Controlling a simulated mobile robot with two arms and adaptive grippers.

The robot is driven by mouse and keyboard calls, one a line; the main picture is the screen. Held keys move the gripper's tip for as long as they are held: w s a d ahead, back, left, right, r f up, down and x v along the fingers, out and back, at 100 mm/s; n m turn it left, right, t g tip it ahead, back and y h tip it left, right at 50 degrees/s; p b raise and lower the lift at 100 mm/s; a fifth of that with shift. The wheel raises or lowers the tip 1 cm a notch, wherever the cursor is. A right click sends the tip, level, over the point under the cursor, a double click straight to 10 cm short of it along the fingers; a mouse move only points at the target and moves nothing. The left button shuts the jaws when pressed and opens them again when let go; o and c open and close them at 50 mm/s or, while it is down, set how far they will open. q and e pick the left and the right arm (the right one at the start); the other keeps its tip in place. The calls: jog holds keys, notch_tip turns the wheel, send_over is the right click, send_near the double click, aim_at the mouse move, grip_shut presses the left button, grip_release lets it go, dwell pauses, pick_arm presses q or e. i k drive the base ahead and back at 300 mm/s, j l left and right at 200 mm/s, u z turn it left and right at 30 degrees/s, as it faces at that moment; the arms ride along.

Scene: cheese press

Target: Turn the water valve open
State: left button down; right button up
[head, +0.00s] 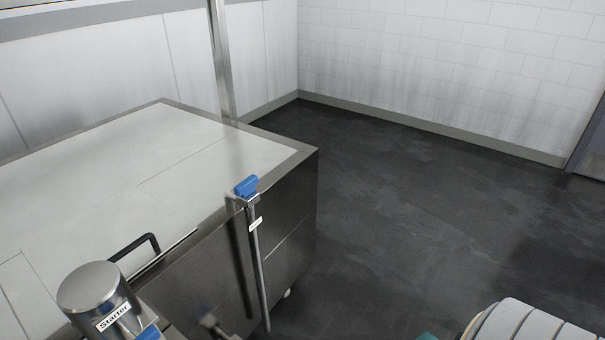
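A blue valve handle (246,187) sits on top of a thin vertical metal pipe (258,265) at the near right side of the steel vat. A small white label (255,224) is on the pipe, too small to read. A second blue handle (148,334) is partly cut off at the bottom edge, beside a steel cylinder (92,290) labelled "Starter". I cannot tell from the labels which handle is for water. Neither of my grippers is in view, and nothing touches the handle on the pipe.
The steel vat (165,115) with a flat pale top fills the left side. A black bar handle (136,244) stands on its near edge. The dark floor (420,220) to the right is clear up to the tiled wall (450,60). A white ribbed shape shows at bottom right.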

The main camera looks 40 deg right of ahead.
aim_at(246, 188)
jog(key=z, duration=0.8)
